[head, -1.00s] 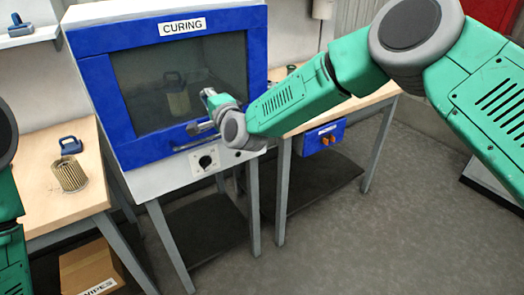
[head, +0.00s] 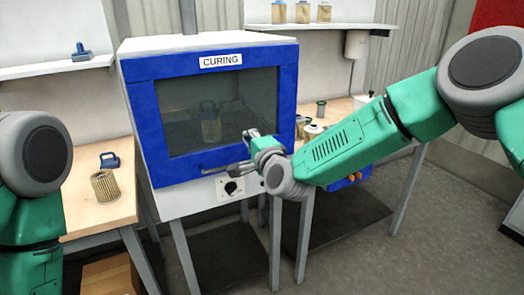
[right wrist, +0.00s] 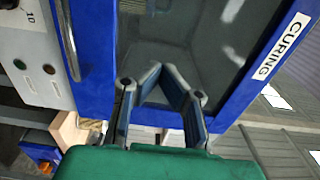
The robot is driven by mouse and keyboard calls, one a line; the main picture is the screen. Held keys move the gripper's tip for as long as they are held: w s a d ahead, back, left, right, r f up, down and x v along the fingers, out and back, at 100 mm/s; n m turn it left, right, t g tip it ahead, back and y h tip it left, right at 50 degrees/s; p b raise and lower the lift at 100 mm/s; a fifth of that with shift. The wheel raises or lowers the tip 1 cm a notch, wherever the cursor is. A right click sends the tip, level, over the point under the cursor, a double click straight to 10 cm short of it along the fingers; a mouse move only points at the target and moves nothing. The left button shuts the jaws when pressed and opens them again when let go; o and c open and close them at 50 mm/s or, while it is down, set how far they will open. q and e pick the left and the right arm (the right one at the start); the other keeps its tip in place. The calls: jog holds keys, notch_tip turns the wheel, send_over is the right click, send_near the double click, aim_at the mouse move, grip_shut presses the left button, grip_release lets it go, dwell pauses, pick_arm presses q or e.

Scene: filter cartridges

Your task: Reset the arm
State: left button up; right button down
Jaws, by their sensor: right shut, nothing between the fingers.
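My right gripper (head: 250,136) is shut and empty in front of the lower right of the curing oven's (head: 208,60) door, near its handle (head: 222,168). The right wrist view shows its fingers (right wrist: 162,70) meeting before the dark door glass (right wrist: 190,35); I cannot tell whether they touch it. The door is closed. Behind the glass a pale filter cartridge (head: 211,131) with a blue handled part on top shows dimly. My left arm shows at the left edge; its gripper is out of view.
On the left bench (head: 85,222) stand a pleated cartridge (head: 105,186) and a blue handled part (head: 109,160). Several small items stand on the right bench (head: 340,108). A shelf (head: 310,27) above holds cartridges. The floor at right (head: 430,240) is open.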

jog(key=s+a, duration=0.1)
jog(key=s, duration=0.5)
jog(key=s+d+f+n+g+h, duration=0.1)
jog(key=s+d+f+n+g, duration=0.3)
jog(key=s+f, duration=0.7)
jog(key=s+d+f+n+g+h, duration=0.1)
jog(key=s+d+f+n+g, duration=0.45)
jog(key=f, duration=0.95)
pick_arm(q)
jog(key=shift+s+a+f+b, duration=0.1)
jog(key=shift+a+f+b, duration=0.3)
jog(key=shift+a+f, duration=0.15)
pick_arm(e)
jog(key=s+d+f+n+g+h, duration=0.1)
jog(key=s+d+f+g, duration=0.1)
jog(key=s+d, duration=0.3)
jog(key=s+d+f+n+g+h, duration=0.1)
jog(key=s+d, duration=0.4)
jog(key=s, duration=0.8)
jog(key=s+d+f+n+g+h, duration=0.2)
jog(key=s+d+f+n+g, duration=0.1)
jog(key=s, duration=0.6)
jog(key=d+f+g, duration=0.1)
jog(key=d+f, duration=0.1)
jog(key=d, duration=0.1)
jog(key=shift+s+f, duration=0.3)
jog(key=shift+a, duration=0.1)
